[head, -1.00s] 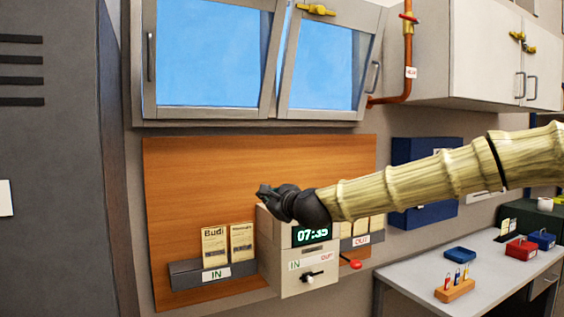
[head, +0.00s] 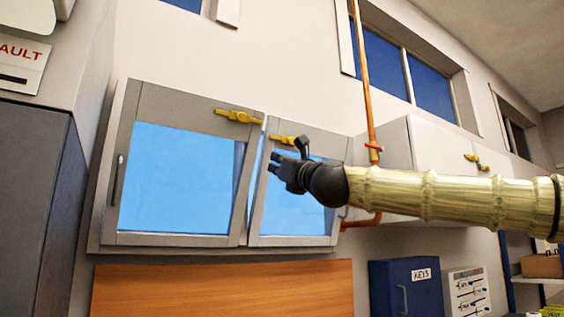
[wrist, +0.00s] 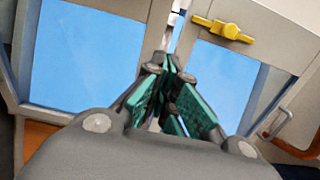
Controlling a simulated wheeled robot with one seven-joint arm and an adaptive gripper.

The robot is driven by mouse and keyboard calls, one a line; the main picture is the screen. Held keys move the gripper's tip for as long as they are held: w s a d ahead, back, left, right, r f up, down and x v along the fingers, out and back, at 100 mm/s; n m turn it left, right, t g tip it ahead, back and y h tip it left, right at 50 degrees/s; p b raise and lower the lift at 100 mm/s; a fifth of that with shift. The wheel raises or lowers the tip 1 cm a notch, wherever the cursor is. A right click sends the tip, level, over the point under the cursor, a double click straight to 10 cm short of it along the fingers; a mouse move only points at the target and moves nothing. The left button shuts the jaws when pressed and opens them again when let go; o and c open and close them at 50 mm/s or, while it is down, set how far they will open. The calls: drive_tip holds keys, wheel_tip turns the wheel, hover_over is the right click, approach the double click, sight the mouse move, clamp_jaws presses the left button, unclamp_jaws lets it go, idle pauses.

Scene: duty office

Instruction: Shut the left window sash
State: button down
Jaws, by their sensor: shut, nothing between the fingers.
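The left window sash (head: 180,106) is a grey frame around blue glass, with a dark upright handle (head: 118,181) on its left side and a yellow latch (head: 238,116) at its top right. A narrow slanting gap shows between it and the right sash (head: 257,213), so it does not look flush. The right sash has its own yellow latch (head: 285,140), also seen in the wrist view (wrist: 222,28). My gripper (head: 276,166) is shut and empty, in front of the right sash near the gap. In the wrist view its fingertips (wrist: 168,66) overlap the gap; contact cannot be told.
A wooden board (head: 220,288) is on the wall below the windows. An orange pipe (head: 365,80) runs down right of the right sash, beside a white wall cabinet (head: 430,145). A blue key box (head: 405,288) hangs lower right. A grey locker (head: 30,200) stands at left.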

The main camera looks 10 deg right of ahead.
drive_tip(key=shift+p+x, duration=2.5)
drive_tip(key=shift+x, duration=2.7)
